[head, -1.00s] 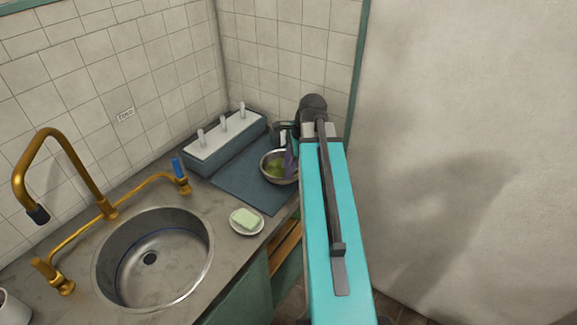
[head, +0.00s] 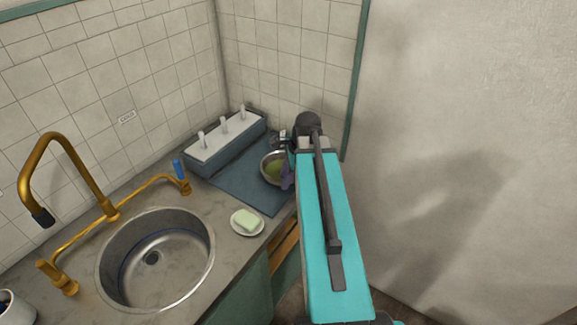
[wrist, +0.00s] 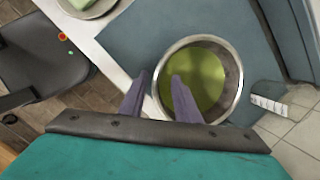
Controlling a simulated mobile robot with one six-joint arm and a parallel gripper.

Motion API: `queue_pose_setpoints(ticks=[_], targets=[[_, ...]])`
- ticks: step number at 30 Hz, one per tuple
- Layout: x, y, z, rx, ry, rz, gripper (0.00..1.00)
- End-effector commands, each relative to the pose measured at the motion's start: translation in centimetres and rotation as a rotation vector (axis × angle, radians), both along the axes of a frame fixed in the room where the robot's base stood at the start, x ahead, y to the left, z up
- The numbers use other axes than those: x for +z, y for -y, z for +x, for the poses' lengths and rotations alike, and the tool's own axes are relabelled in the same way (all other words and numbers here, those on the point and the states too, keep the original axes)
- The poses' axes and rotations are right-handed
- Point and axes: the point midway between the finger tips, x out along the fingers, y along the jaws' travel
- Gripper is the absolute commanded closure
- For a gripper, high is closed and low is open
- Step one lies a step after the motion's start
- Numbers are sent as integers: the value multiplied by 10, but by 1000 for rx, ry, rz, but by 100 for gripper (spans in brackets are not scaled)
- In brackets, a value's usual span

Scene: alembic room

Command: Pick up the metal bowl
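The metal bowl (head: 269,168) stands on a blue-grey mat at the back of the counter, partly hidden by my arm in the head view. In the wrist view the bowl (wrist: 232,105) shows a shiny rim and a yellow-green inside. My gripper (wrist: 158,78) is open, with its two purple fingers apart. The right finger reaches over the inside of the bowl and the left finger is outside, so the near-left rim lies between them. I cannot tell whether either finger touches the wall. The gripper (head: 287,174) shows only partly in the head view.
The mat (head: 245,190) lies beside a grey box with white levers (head: 225,138). A soap dish (head: 247,229) with green soap sits near the counter edge. A round sink (head: 155,260) and brass taps are to the left. A wall rises to the right.

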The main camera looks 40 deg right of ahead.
Motion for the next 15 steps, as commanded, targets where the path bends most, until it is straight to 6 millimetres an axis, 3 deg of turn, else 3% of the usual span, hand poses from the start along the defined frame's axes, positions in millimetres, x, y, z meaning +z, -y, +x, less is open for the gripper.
queue_pose_setpoints(ticks=[15], targets=[[-6, -2, 2, 1, 0, 0, 71]])
